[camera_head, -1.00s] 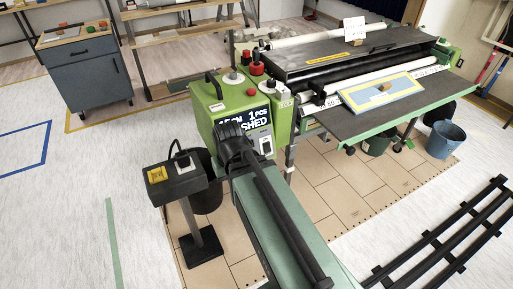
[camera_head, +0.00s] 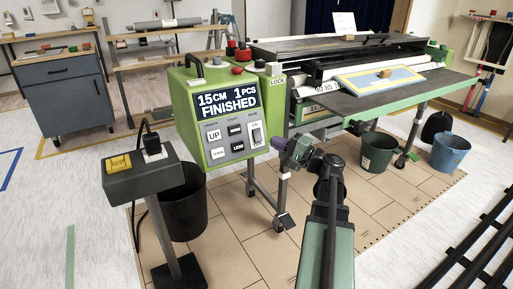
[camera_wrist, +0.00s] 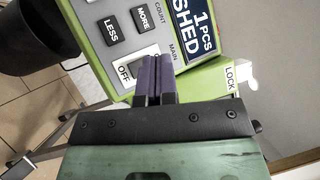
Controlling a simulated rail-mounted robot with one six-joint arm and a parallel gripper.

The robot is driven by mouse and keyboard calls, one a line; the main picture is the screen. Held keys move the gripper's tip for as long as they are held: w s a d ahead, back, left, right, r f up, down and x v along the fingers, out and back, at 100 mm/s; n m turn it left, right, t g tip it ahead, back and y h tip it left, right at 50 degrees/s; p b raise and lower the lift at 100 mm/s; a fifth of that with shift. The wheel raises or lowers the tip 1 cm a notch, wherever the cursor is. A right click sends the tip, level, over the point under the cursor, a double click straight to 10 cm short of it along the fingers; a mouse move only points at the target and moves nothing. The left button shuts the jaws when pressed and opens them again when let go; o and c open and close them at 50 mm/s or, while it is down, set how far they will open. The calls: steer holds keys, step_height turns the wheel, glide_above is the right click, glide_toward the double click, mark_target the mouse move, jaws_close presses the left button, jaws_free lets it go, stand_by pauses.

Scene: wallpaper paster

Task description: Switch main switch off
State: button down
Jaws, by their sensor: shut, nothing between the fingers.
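The green control box (camera_head: 222,110) has a display reading "15CM 1PCS FINISHED". The white main switch (camera_head: 256,135) is at the right of its panel, with "ON" readable near its top. In the wrist view the panel appears turned, and the switch's "OFF" end (camera_wrist: 125,71) shows beside my fingertips. My gripper (camera_head: 282,143) has purple fingers, shut and empty, just right of the switch in the head view. In the wrist view my gripper (camera_wrist: 155,62) covers part of the switch; I cannot tell whether it touches.
The "LESS" button (camera_wrist: 111,30) and "MORE" button (camera_wrist: 145,17) are close to the switch. A post with a yellow button (camera_head: 118,163) stands left of the control box. A black bin (camera_head: 184,210) is below it. The pasting machine's table (camera_head: 400,98) extends right.

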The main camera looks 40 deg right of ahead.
stand_by(0.3)
steer(key=b, duration=0.4)
glide_toward(257, 135)
steer(key=shift+w+a+r, duration=0.3)
steer(key=shift+w+a, duration=0.4)
steer(key=shift+w, duration=0.05)
steer(key=shift+w+a+r, duration=0.25)
steer(key=shift+w+a, duration=0.45)
steer(key=shift+w, duration=0.05)
steer(key=shift+w+a+r, duration=0.3)
steer(key=shift+w+a, duration=0.4)
steer(key=shift+w+f, duration=0.2)
steer(key=shift+w, duration=0.15)
steer(key=shift+w+d+f, duration=0.1)
steer(key=shift+w, duration=0.2)
stand_by(0.3)
steer(key=shift+s+r, duration=0.3)
steer(key=shift+s, duration=0.4)
